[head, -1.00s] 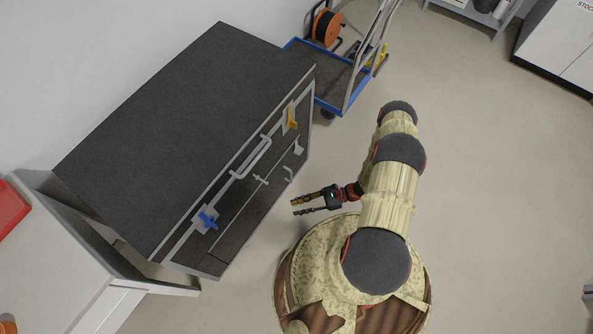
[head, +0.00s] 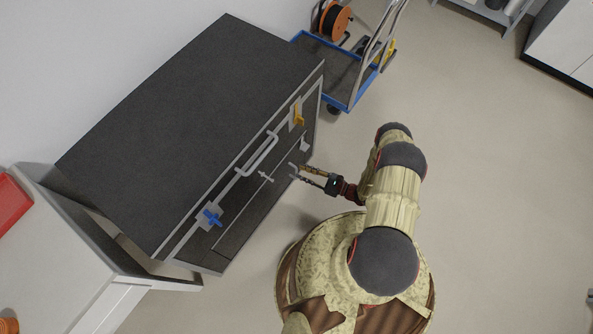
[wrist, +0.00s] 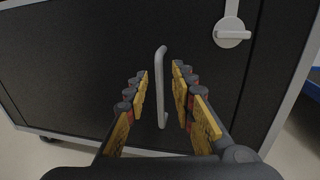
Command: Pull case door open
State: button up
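The case is a large dark cabinet (head: 190,120) with grey metal edges along the left of the head view. Its front door (wrist: 80,70) fills much of the wrist view and looks closed. A grey vertical bar handle (wrist: 161,85) stands on the door. My gripper (head: 299,172) is at the door front in the head view. In the wrist view my gripper (wrist: 160,103) is open, with a yellow-padded finger on each side of the handle. I cannot tell whether either finger touches it. A round grey latch (wrist: 231,33) sits up and to the right of the handle.
A blue valve (head: 211,217), a yellow valve (head: 298,117) and a grey pipe rail (head: 262,153) line the cabinet's front top edge. A blue-edged trolley (head: 345,70) stands beyond its far end. A white bench (head: 60,270) is at lower left. Floor (head: 490,190) to the right is clear.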

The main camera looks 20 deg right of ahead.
aim_at(296, 170)
jog(key=shift+b+x, duration=0.35)
jog(key=shift+x, duration=1.5)
jog(key=c, duration=0.4)
grip_shut()
